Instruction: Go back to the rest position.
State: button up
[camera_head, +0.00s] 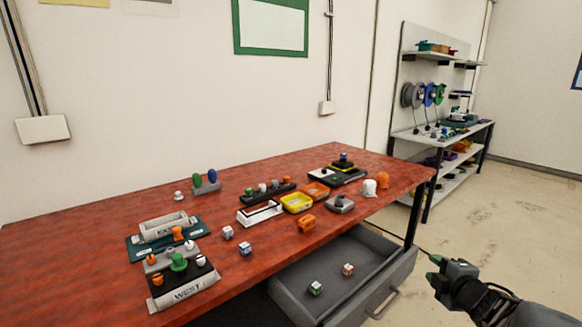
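My gripper (436,268) is at the lower right, beyond the right end of the open drawer (399,276) and above the pale floor. It is apart from the red table (100,216). I see no object held in it. Its fingers are small and dark with greenish tips, and I cannot tell how far apart they are. My forearm runs from it to the bottom right corner.
The grey drawer juts out below the table's front edge, with two small cubes (316,287) inside. A black block marked WEST (183,287), trays and coloured knobs stand on the table. A shelving unit (440,131) stands behind at right. The floor (520,220) right of the drawer is clear.

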notch_tip(320, 180, up, 8)
jog(key=a+m+g+h+p, duration=0.2)
jog(key=m+h+p, duration=0.25)
jog(key=m, duration=0.25)
jog(key=s+a+r+m+g+y+p, duration=0.2)
jog(key=s+a+m+g+p, duration=0.2)
jog(key=s+a, duration=0.3)
jog(key=s+a+r+m+g+y+p, duration=0.2)
jog(key=s+a+m+g+p, duration=0.3)
jog(key=s+a, duration=0.3)
jog(key=shift+a+r+m+p, duration=0.15)
jog(key=shift+a+m+p, duration=0.35)
jog(key=shift+a, duration=0.75)
jog(key=shift+d, duration=0.1)
